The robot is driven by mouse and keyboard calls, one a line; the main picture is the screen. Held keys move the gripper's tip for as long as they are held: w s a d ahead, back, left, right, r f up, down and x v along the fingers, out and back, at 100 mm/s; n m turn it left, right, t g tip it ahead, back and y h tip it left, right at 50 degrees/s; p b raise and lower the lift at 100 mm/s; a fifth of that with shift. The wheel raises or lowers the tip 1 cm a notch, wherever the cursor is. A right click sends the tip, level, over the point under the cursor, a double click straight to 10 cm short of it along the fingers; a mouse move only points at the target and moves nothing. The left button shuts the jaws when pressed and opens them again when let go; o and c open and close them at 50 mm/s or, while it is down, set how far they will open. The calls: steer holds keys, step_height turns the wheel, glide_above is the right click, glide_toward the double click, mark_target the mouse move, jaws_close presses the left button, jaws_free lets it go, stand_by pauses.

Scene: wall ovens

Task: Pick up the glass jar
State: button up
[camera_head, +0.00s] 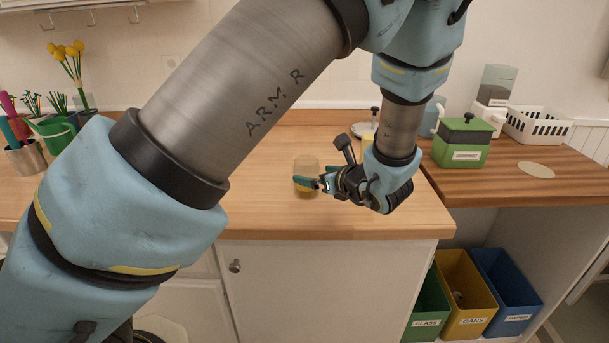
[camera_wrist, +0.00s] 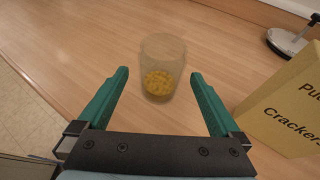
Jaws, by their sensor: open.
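The glass jar (camera_wrist: 161,66) is a clear, upright cylinder with yellow contents at its bottom. It stands on the wooden counter. In the wrist view it sits just ahead of my gripper (camera_wrist: 161,88), in line with the gap between the two green fingers. The fingers are open with nothing gripped. In the head view the jar (camera_head: 306,174) stands near the middle of the counter, and my gripper (camera_head: 325,183) reaches it from the right, with a fingertip overlapping its lower right side. I cannot tell if they touch.
A yellow crackers box (camera_wrist: 290,105) stands close to the right finger. A chrome-and-black item (camera_wrist: 290,40) stands farther back. A green canister (camera_head: 462,142) and white basket (camera_head: 532,126) are on the right counter. The counter left of the jar (camera_head: 250,190) is clear.

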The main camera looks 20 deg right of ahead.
steer(key=p+x, duration=0.1)
steer(key=x, duration=0.3)
steer(key=shift+w, duration=0.15)
steer(key=shift+f+p+x, duration=0.2)
steer(key=shift+p+x, duration=0.5)
steer(key=shift+x, duration=0.45)
steer(key=shift+f+p+x, duration=0.15)
steer(key=shift+p+x, duration=0.55)
steer(key=shift+x, duration=0.45)
steer(key=shift+d, duration=0.1)
steer(key=shift+c, duration=0.4)
steer(key=c, duration=1.2)
